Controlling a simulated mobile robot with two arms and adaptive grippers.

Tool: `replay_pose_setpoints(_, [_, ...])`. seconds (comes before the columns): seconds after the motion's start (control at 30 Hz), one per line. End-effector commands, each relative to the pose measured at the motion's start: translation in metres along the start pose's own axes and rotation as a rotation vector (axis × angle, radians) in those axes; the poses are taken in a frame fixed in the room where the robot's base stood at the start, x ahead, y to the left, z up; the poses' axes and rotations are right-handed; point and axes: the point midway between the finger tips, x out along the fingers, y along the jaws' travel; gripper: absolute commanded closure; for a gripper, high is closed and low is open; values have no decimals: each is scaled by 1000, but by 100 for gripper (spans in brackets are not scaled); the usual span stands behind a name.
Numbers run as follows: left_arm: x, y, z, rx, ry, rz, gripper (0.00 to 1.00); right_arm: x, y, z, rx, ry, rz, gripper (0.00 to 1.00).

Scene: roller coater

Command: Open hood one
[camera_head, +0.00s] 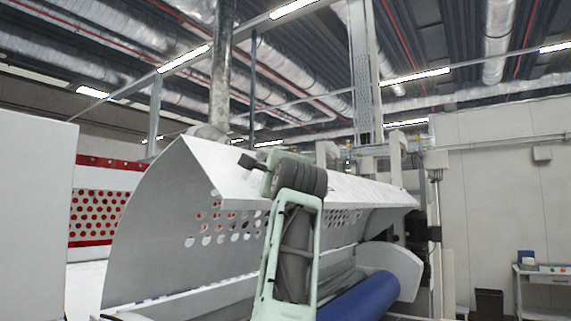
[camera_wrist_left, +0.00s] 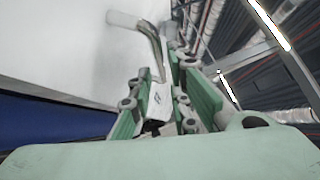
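The hood (camera_head: 165,205) is a large grey-white curved cover with rows of round holes, standing over a blue roller (camera_head: 365,298) in the head view. The roller's front shows below the cover. My left gripper (camera_head: 250,162) is at the hood's upper front edge, with my arm in front of the hood. In the left wrist view, the gripper's green fingers (camera_wrist_left: 163,85) are spread apart, and a thin grey handle bar (camera_wrist_left: 153,45) on a white panel (camera_wrist_left: 60,45) reaches down between or just ahead of them. Contact cannot be told. My right gripper is not in view.
A white panel (camera_head: 30,220) stands close at the left, beside a red perforated guard (camera_head: 95,215). A vertical post (camera_head: 363,80) rises behind the hood. A small bench (camera_head: 542,280) and dark bin (camera_head: 489,303) are at the right. Ducts run overhead.

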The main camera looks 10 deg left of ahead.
Motion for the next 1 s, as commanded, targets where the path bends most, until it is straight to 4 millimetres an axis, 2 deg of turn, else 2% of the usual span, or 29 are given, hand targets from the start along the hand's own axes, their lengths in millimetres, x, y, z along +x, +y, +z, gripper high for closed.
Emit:
replay_pose_setpoints(0.4, [-83, -18, 4, -1, -2, -2, 83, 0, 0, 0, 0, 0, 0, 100])
replay_pose_setpoints(0.5, [-99, -20, 5, 0, -1, -1, 83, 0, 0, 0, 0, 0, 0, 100])
replay_pose_setpoints(0.7, [-115, -24, 5, 1, -1, 1, 83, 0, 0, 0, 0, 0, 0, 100])
replay_pose_setpoints(1.0, [-116, -24, 6, 0, -1, 1, 83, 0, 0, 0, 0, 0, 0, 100])
